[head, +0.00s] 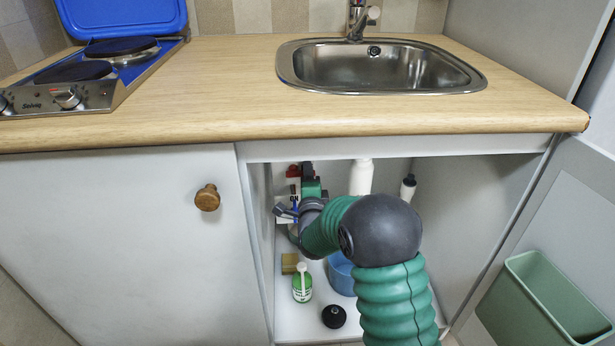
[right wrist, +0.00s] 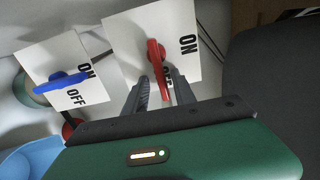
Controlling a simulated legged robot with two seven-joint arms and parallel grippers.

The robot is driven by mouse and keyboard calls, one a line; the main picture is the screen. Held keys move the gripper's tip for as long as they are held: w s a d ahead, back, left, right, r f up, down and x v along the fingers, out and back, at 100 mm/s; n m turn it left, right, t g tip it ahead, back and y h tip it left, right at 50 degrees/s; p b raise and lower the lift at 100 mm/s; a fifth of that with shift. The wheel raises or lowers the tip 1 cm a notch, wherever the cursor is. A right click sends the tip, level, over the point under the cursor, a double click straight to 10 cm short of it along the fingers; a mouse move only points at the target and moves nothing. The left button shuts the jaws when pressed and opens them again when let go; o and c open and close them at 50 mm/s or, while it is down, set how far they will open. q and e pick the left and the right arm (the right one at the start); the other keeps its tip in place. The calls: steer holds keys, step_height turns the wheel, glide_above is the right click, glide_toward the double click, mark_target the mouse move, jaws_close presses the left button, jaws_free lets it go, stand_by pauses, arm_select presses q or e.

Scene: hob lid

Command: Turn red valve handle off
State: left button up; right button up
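The red valve handle (right wrist: 154,52) is in the right wrist view, in front of a white card (right wrist: 120,38) marked ON and a partly hidden OFF. My right gripper (right wrist: 160,80) is open, with one finger on each side of the handle's lower end. Narrow gaps seem to remain; contact is unclear. In the head view my right arm reaches into the open cabinet under the sink, and my right gripper (head: 298,191) is small and partly hidden at its left wall. My left gripper is not in view.
A blue valve handle (right wrist: 60,82) with its own ON/OFF card is left of the red one. The cabinet holds a green-and-white bottle (head: 302,287), a black round object (head: 334,316), a blue bucket (head: 341,274) and a white pipe (head: 361,177). The worktop (head: 220,75) is overhead.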

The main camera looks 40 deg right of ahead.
steer(key=p+v, duration=0.6)
steer(key=v, duration=1.1)
steer(key=shift+d, duration=0.15)
